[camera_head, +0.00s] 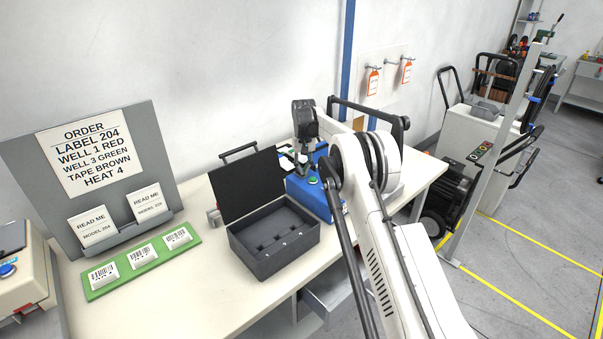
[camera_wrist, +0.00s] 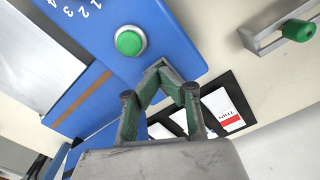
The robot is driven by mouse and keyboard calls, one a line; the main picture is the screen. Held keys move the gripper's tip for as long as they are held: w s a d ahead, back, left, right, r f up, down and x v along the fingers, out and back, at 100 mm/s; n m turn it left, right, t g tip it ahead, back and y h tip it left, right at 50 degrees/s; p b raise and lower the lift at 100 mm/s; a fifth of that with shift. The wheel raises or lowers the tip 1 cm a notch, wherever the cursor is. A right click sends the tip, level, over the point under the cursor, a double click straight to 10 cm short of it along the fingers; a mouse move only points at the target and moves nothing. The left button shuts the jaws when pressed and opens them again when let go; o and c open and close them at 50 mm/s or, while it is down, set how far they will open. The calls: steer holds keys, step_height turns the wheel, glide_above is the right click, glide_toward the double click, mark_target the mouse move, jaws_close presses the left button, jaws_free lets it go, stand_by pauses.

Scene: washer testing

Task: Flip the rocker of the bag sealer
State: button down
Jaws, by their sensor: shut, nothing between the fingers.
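The blue bag sealer (camera_head: 312,199) stands on the bench behind the open dark box, partly hidden by my arm. In the wrist view its blue top (camera_wrist: 98,38) shows white numerals, a round green button (camera_wrist: 130,41) and a brown strip (camera_wrist: 84,91). My gripper (camera_wrist: 163,72) is shut and empty, fingertips close to the blue top's edge, below the green button in the picture. In the head view my gripper (camera_head: 303,170) points down over the sealer. I cannot make out a rocker for certain; the fingers may hide it. Contact with the sealer cannot be told.
A black panel with a white, red-marked label (camera_wrist: 222,108) lies beside the sealer. A green knob on a metal bracket (camera_wrist: 265,36) is nearby. The open dark box (camera_head: 272,243), green label tray (camera_head: 141,260) and order board (camera_head: 30,160) stand left. The bench front is clear.

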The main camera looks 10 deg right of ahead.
steer(key=shift+r, duration=0.15)
steer(key=shift+r+p, duration=0.9)
steer(key=shift+r, duration=2.45)
